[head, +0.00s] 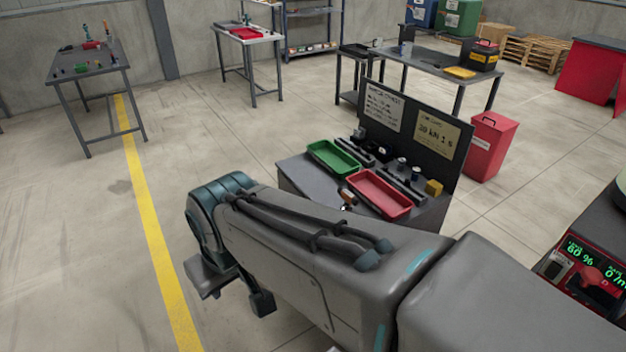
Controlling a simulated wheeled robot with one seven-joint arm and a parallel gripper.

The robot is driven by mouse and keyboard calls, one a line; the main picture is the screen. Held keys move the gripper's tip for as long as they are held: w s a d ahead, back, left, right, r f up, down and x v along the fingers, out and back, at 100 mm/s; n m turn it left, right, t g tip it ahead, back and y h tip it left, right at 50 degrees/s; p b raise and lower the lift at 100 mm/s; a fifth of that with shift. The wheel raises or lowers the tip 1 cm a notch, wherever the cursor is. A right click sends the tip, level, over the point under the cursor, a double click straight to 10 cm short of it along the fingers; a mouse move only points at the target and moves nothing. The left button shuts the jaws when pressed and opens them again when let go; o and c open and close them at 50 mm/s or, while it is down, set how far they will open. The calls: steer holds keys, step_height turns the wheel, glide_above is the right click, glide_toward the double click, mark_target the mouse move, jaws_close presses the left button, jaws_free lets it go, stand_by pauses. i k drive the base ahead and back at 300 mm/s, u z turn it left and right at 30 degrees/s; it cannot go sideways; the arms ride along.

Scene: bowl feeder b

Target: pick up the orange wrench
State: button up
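A small orange and dark item (348,197) lies on the dark workbench (309,180), just left of the red tray. It may be the orange wrench, but it is too small to be sure of its shape. My arm crosses the picture in front of the bench and hides its near part. My gripper (236,291) hangs below the arm's far end, left of the bench and apart from it, over the floor. Its two fingers show apart with nothing seen between them, though the arm hides part of it.
The bench carries a green tray (313,149), a red tray (358,183), small dark parts, a yellow block (433,188) and an upright sign panel (411,124). A red bin (488,146) stands behind it. A machine with a green display (580,252) is at right.

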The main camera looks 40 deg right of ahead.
mark_target(350, 198)
steer(key=i, duration=1.1)
steer(key=z, duration=3.2)
steer(key=i, duration=0.5)
steer(key=u, duration=0.05)
